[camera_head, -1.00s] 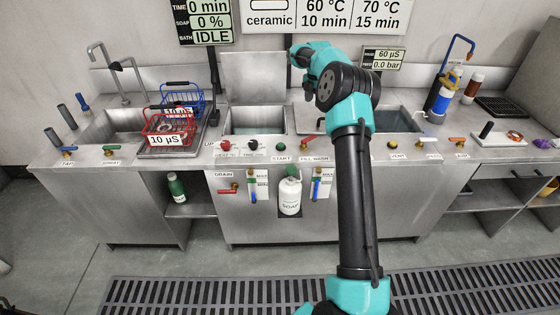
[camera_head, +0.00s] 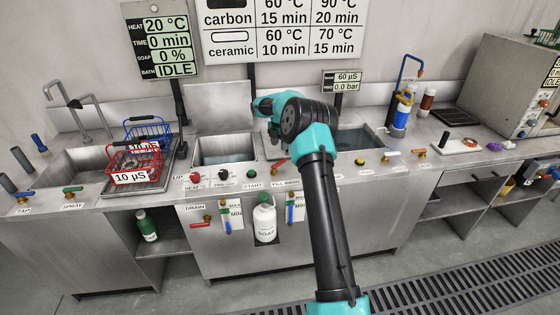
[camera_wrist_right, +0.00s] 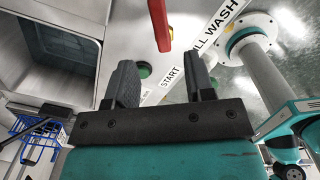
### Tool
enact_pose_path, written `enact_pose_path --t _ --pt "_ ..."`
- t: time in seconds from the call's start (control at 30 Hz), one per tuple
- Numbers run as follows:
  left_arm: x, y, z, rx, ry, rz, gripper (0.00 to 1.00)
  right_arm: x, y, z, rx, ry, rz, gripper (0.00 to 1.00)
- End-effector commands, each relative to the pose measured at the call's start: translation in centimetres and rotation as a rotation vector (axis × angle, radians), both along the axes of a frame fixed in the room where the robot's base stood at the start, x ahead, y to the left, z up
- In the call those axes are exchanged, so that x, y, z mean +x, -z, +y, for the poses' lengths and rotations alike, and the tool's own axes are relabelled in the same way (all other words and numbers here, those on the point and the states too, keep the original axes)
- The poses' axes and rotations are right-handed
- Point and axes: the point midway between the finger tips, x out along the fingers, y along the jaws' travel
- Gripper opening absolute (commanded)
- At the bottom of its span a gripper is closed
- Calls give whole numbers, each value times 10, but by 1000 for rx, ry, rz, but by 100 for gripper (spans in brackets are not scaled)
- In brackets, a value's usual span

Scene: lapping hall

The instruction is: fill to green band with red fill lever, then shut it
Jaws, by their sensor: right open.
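The red fill lever (camera_head: 279,162) sits on the counter edge above the FILL WASH label, right of the START button. It also shows large in the right wrist view (camera_wrist_right: 160,26), just ahead of my right gripper's fingers. My right gripper (camera_wrist_right: 160,65) is open and empty, apart from the lever. In the head view its fingers are hidden by my arm. The wash tank (camera_head: 197,152) holds grey-blue water. Two sight gauges with green and blue parts hang on the front panel, one left of the soap bottle (camera_head: 225,213) and one right (camera_head: 292,206). Exact levels are too small to read.
A red drain lever (camera_head: 201,225) is on the panel. A soap bottle (camera_head: 265,221) stands in a recess. Red (camera_head: 135,166) and blue (camera_head: 148,130) baskets are by the left sink. A display (camera_head: 162,42) reads IDLE. More levers line the counter to the right.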

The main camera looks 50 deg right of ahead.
Motion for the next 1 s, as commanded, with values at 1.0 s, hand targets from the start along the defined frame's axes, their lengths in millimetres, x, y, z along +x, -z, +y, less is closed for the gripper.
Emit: enact_pose_path --t 1.0 --pt "0 0 0 0 0 0 49 0 87 0 0 0 0 40"
